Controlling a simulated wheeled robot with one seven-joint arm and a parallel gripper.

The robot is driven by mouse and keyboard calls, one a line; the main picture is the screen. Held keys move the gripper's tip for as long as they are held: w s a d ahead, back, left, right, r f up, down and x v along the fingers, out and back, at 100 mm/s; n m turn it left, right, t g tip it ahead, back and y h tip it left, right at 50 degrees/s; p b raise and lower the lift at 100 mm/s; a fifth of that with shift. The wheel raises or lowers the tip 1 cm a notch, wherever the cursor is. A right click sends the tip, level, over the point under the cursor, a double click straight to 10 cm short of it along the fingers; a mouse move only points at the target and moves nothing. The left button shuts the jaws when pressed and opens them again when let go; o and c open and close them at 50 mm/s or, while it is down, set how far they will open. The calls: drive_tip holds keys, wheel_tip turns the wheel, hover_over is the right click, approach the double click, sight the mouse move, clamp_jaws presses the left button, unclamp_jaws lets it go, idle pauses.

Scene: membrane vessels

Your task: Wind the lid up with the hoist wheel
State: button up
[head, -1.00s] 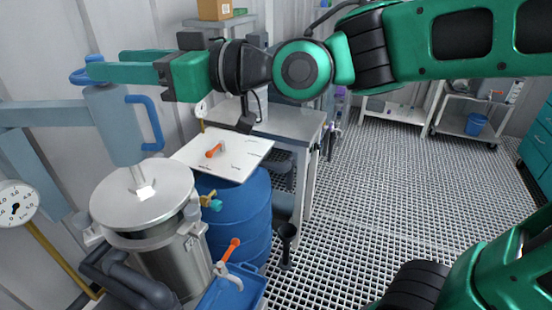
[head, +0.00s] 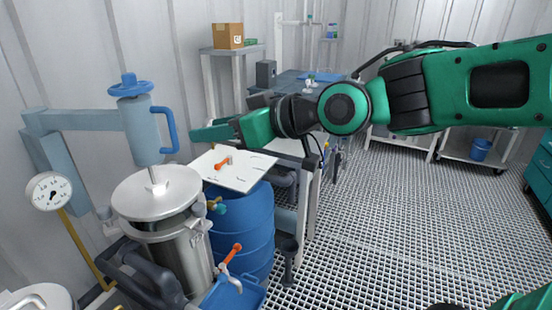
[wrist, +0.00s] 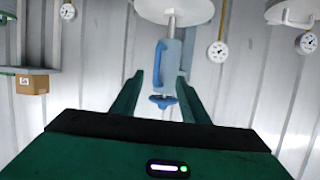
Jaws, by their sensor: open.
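The blue hoist wheel (head: 130,86) sits on top of the pale blue hoist body (head: 143,130), which has a blue side handle. A rod runs from the hoist down to the round metal lid (head: 157,192). My green gripper (head: 195,133) is to the right of the hoist, apart from the wheel and lower in the picture. In the wrist view the scene is upside down, and the wheel (wrist: 163,99) shows between my open, empty fingers (wrist: 160,76).
A pale blue bracket arm (head: 70,120) carries the hoist. A dial gauge (head: 49,191) is at left. A white board (head: 233,170) with an orange-handled item is above a blue barrel (head: 245,225). A bench with a cardboard box (head: 227,36) is behind. The grated floor at right is clear.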

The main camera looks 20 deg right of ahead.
drive_tip(key=d+f+m+h, duration=0.3)
drive_tip(key=d+f, duration=0.4)
drive_tip(key=d, duration=0.4)
drive_tip(key=shift+w+d+f+g+h, duration=0.3)
drive_tip(key=shift+d+f+g+h, duration=0.1)
drive_tip(key=shift+h, duration=0.5)
